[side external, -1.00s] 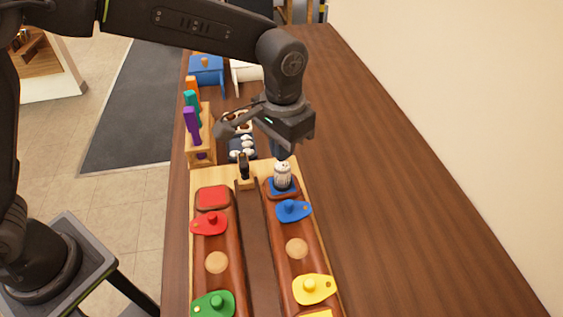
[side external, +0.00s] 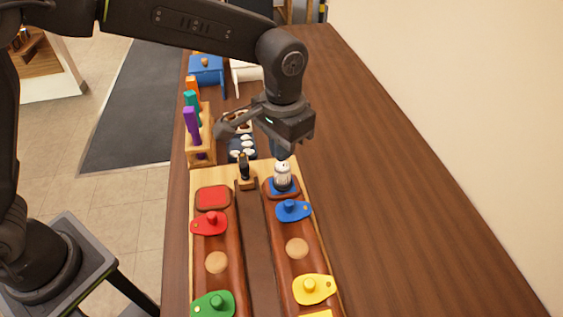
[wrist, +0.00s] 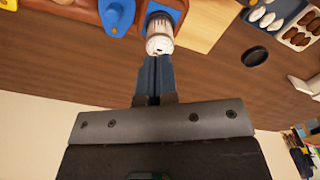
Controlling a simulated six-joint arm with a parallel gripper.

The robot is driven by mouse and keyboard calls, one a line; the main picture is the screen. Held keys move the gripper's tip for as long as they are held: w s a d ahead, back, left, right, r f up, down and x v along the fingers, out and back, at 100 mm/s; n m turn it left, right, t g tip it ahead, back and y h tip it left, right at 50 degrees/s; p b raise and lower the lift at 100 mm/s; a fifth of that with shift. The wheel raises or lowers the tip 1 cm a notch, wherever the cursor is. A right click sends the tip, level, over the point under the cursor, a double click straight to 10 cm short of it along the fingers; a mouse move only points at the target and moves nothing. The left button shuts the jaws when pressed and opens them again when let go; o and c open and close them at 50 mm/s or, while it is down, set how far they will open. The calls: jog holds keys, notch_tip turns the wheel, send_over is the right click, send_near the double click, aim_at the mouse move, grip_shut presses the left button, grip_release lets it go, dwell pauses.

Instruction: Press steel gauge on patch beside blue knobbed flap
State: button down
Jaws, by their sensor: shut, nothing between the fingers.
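The steel gauge (side external: 283,174), a small ribbed cylinder with a pale top, stands upright on the blue patch (side external: 270,189) at the far end of the right brown strip. The blue knobbed flap (side external: 292,210) lies just in front of that patch and is turned aside from it. My gripper (side external: 283,157) is shut and empty, with its fingertips at the gauge's top. In the wrist view the closed blue fingers (wrist: 156,62) point at the gauge (wrist: 160,36), and the blue patch (wrist: 172,13) shows behind it. I cannot tell whether the tips touch the gauge.
A red patch (side external: 213,197) and red flap (side external: 209,223) lie on the left strip. Green (side external: 213,305) and yellow (side external: 314,289) flaps lie nearer. A small dark stand (side external: 245,172) is left of the gauge. A rack of coloured handles (side external: 201,148) stands behind. The table's right side is clear.

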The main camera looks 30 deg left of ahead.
aim_at(282, 165)
jog(key=shift+f, duration=1.35)
dwell(0.8)
jog(key=shift+r, duration=0.15)
jog(key=shift+r, duration=2.95)
jog(key=shift+s+a+r, duration=0.1)
jog(key=shift+a+r, duration=0.15)
jog(key=shift+a, duration=0.05)
jog(key=s+a+r+n+t, duration=0.1)
jog(key=s+a+r+t, duration=0.1)
jog(key=s+a+r, duration=0.35)
jog(key=s+a+r+n+t, duration=0.1)
jog(key=s+a+r+t, duration=0.1)
jog(key=s+a, duration=0.7)
jog(key=s+a+f+n+t, duration=0.1)
jog(key=s+a+f, duration=0.1)
jog(key=s+a, duration=0.2)
jog(key=shift+a+f+t, duration=0.3)
jog(key=shift+a+f, duration=0.1)
jog(key=shift+a, duration=0.4)
